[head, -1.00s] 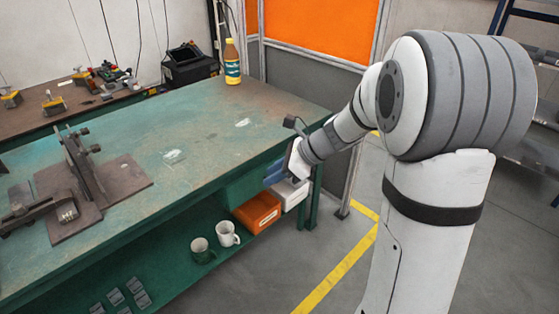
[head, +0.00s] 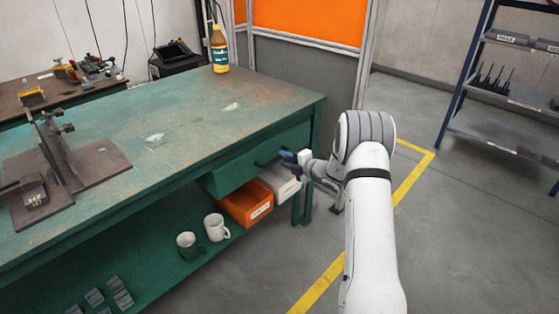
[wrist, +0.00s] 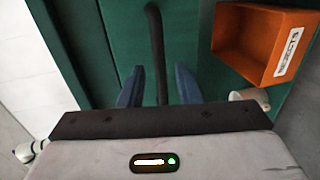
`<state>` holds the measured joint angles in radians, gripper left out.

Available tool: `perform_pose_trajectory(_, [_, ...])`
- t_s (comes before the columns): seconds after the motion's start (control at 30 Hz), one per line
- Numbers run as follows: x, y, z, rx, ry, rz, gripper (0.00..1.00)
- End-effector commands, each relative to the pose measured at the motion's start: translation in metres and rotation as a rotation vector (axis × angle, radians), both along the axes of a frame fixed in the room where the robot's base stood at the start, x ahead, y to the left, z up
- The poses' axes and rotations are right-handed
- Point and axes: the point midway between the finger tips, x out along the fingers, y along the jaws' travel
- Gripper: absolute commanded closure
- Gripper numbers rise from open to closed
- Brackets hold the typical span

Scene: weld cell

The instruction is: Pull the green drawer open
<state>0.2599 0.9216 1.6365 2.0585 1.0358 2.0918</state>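The green drawer (head: 235,171) hangs under the right end of the green workbench. Its front looks flush with no clear gap. A dark bar handle (head: 266,161) sits on its front. In the wrist view the handle (wrist: 155,45) runs down between the two blue fingers of my gripper (wrist: 158,88). The fingers are apart, with green showing between each finger and the bar. The drawer front (wrist: 125,50) fills the middle behind them.
An orange bin (head: 247,204) and a white bin (head: 280,182) stand on the lower shelf below the drawer. Two mugs (head: 216,227) stand left of them. A bench leg (head: 302,205) is close under my gripper. The floor in front is clear.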

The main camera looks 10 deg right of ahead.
Motion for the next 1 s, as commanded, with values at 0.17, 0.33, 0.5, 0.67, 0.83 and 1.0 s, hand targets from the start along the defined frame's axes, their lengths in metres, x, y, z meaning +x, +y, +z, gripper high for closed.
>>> perform_pose_trajectory(0.17, [0.021, 0.016, -0.007, -0.003, -0.001, 0.002, 0.70])
perform_pose_trajectory(0.33, [0.031, 0.023, -0.009, -0.002, -0.002, 0.002, 0.70])
perform_pose_trajectory(0.5, [0.033, 0.024, -0.009, -0.002, 0.000, 0.000, 0.70])
perform_pose_trajectory(0.67, [0.033, 0.024, -0.008, -0.002, 0.000, 0.000, 0.74])
perform_pose_trajectory(0.83, [0.033, 0.023, -0.008, -0.002, 0.000, 0.000, 0.88])
perform_pose_trajectory(1.0, [0.033, 0.023, -0.008, -0.002, 0.000, -0.001, 1.00])
